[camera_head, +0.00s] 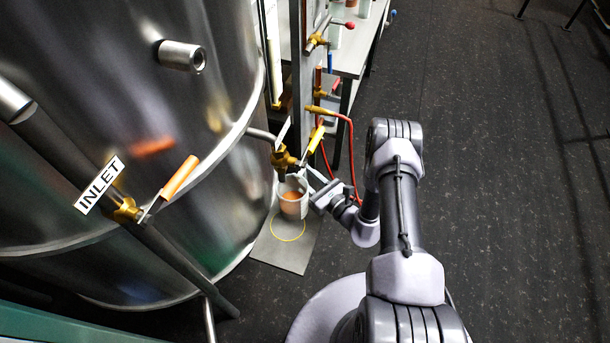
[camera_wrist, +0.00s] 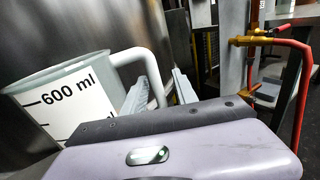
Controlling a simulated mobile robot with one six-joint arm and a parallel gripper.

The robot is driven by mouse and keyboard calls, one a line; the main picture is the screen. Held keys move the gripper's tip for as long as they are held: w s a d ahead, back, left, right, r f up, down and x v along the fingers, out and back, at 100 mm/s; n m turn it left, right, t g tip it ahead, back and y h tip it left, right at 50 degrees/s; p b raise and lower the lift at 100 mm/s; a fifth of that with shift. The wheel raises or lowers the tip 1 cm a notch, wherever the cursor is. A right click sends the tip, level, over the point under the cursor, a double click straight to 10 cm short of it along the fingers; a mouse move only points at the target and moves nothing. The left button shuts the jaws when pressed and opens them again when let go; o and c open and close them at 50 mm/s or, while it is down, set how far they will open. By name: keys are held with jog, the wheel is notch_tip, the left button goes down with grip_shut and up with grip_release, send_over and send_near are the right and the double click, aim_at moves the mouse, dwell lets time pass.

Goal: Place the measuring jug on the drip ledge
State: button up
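The measuring jug (camera_head: 293,205) is a pale, see-through vessel with orange contents, upright below the brass valve in the head view. In the wrist view the jug (camera_wrist: 62,98) fills the left side, with a "600 ml" mark and a white handle. My gripper (camera_head: 318,197) is at the jug's right side; in the wrist view its fingers (camera_wrist: 160,90) lie on both sides of the handle. It looks shut on the handle, though the contact is partly hidden. A grey plate (camera_head: 275,257) with a yellow ring, apparently the drip ledge, lies below; the jug overlaps the ring's far edge and seems raised.
A brass valve (camera_head: 284,160) with a yellow lever sits close above the jug. The large steel tank (camera_head: 130,100) stands left, with an INLET pipe. A red hose (camera_head: 350,150) hangs behind my gripper. Open dark floor (camera_head: 500,180) lies right.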

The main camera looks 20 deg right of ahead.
jog(key=shift+r, duration=0.1)
jog(key=p+v, duration=0.3)
jog(key=v, duration=0.9)
